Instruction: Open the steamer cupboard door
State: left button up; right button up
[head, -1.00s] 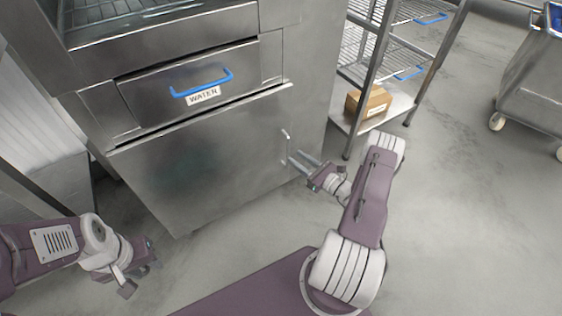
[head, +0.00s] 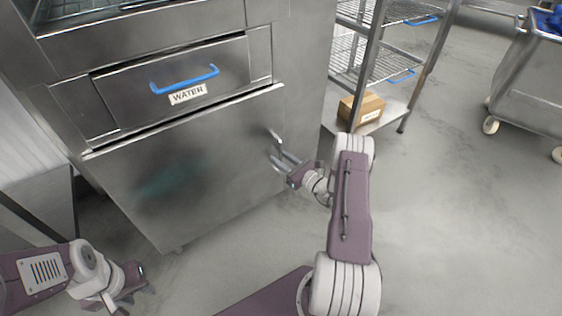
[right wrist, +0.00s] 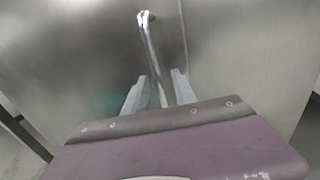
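The steamer's lower cupboard door (head: 185,180) is a large brushed steel panel, and it looks closed. Its upright bar handle (head: 275,140) is near the door's right edge; it also shows in the right wrist view (right wrist: 150,47). My right gripper (head: 280,160) is at the handle's lower part. In the right wrist view its two fingers (right wrist: 160,82) stand apart, one on each side of the bar, with a gap visible, so it is open around the handle. My left gripper (head: 138,284) is low at the left, away from the door; its finger opening is unclear.
A drawer labelled WATER (head: 175,90) with a blue handle (head: 185,80) is above the door. A wire shelf rack (head: 370,65) with a cardboard box (head: 361,107) stands to the right. A steel cart (head: 525,80) is far right. The floor (head: 450,210) at right is clear.

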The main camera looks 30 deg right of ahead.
grip_shut()
dwell(1.4)
